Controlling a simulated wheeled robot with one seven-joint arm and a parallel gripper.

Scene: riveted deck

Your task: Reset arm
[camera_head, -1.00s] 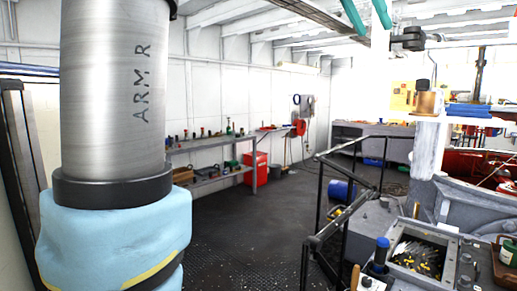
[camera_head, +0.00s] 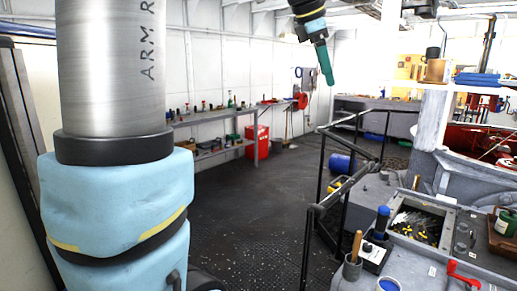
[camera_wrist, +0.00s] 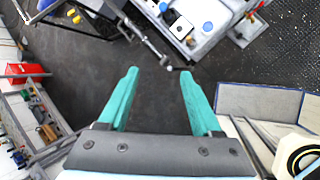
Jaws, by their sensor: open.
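My gripper (camera_head: 327,78) hangs at the top centre of the head view, fingers pointing down. From that side the two teal fingers overlap. My arm's metal link, marked ARM R, and a light blue joint cover fill the left of the head view. The gripper touches nothing that I can see.
A black railing (camera_head: 318,185) stands in mid-floor. A grey bin of dark parts (camera_head: 424,222) is at right, near a red handle (camera_head: 462,275). The dark floor (camera_head: 235,215) between is clear.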

